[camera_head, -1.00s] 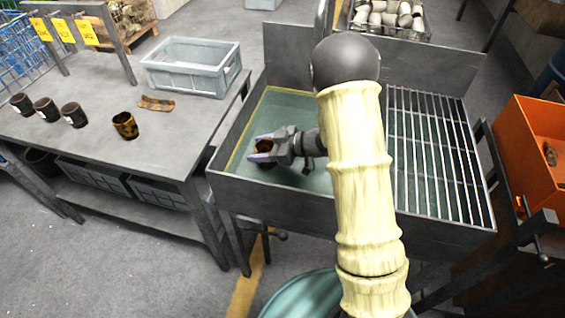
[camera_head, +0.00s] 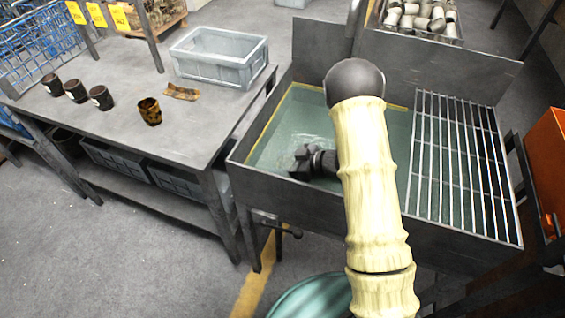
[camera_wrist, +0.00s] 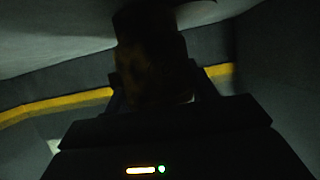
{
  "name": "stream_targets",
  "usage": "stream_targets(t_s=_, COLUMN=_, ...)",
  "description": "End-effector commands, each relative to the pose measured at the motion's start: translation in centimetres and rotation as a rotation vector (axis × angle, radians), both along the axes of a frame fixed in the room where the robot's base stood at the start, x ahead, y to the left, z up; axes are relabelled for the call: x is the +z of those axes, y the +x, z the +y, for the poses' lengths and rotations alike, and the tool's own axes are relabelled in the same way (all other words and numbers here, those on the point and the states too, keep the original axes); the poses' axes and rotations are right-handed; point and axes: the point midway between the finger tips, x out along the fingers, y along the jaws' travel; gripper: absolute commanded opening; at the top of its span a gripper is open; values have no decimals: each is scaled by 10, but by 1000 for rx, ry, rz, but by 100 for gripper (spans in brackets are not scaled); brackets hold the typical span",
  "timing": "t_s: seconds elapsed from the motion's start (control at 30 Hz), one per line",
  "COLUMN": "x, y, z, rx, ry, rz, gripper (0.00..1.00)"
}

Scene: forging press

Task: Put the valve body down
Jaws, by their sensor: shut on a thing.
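My gripper (camera_head: 302,162) reaches down into the water of the left basin of the tank (camera_head: 285,185), and its fingers are hidden below the surface. In the wrist view my gripper (camera_wrist: 155,95) is shut on a dark, brownish part, which I take to be the valve body (camera_wrist: 150,60). It sits between the fingers, and the dim light hides its details. In the head view the valve body is hidden under the water. The surface ripples beside my gripper. I cannot tell whether the part touches the basin floor.
A steel grating (camera_head: 460,160) covers the tank's right half. The bench (camera_head: 125,140) at left holds several dark cups, a rusty cup (camera_head: 150,112), a curved brown piece (camera_head: 182,92) and a grey crate (camera_head: 222,58). An orange bin (camera_head: 548,165) stands at right.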

Motion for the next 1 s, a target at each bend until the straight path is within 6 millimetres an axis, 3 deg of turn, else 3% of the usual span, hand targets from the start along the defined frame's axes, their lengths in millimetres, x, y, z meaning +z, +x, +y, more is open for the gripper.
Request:
stream_targets(t_s=0.3, x=-2, y=0, z=0, rx=1, ry=0, rz=-2, gripper=21)
stream_targets(t_s=0.33, x=-2, y=0, z=0, rx=0, ry=0, rz=-1, gripper=60)
stream_targets(t_s=0.43, x=-2, y=0, z=0, rx=0, ry=0, rz=-1, gripper=78)
stream_targets(t_s=0.8, x=2, y=0, z=-1, rx=0, ry=0, rz=-1, gripper=78)
stream_targets(t_s=1.0, x=12, y=-8, z=-24, rx=-2, ry=-2, rz=-2, gripper=78)
